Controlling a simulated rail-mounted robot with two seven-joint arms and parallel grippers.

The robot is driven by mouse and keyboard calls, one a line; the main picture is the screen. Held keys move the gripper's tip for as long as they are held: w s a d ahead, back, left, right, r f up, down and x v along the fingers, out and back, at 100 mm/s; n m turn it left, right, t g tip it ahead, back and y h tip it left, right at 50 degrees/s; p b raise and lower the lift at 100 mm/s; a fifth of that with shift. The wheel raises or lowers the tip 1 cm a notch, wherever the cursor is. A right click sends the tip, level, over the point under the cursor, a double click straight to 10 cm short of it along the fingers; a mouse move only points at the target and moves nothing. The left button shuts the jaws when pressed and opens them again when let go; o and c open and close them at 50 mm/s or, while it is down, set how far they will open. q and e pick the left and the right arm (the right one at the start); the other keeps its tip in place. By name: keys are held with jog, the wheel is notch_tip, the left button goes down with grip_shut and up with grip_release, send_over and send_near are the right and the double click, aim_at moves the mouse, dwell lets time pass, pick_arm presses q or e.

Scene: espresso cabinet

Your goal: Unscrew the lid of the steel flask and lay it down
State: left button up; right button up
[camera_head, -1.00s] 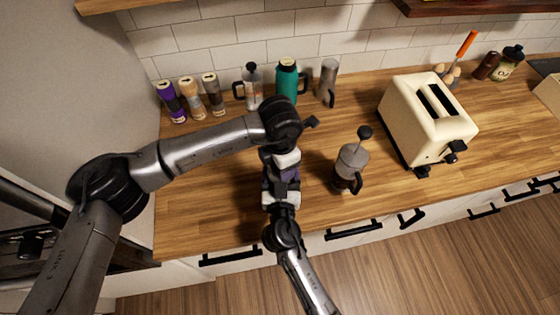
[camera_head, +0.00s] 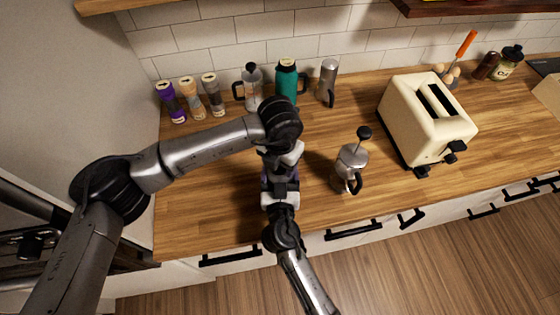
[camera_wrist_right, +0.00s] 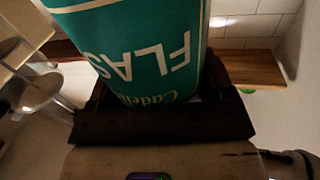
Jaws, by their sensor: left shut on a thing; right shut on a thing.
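The flask (camera_wrist_right: 150,45) shows large in the right wrist view as a teal-green cylinder with white letters "FLAS". My right gripper (camera_wrist_right: 165,110) is shut on it. In the head view my right gripper (camera_head: 280,190) is near the counter's front edge. My left gripper (camera_head: 286,160) is just above it in the picture, close against it, and shut. The two grippers hide most of the flask; only a small dark purple patch shows between them. The lid is hidden in my left gripper, so I cannot tell whether it is still seated.
A French press (camera_head: 350,165) stands close to the right of my grippers. A cream toaster (camera_head: 428,120) is farther right. A teal flask (camera_head: 287,82), a second press (camera_head: 252,88), a steel jug (camera_head: 328,80) and spice jars line the back. The wooden counter (camera_head: 205,180) is clear to the left.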

pick_arm(q)
jog(key=shift+s, duration=0.15)
jog(key=o, duration=1)
jog(key=shift+r, duration=0.15)
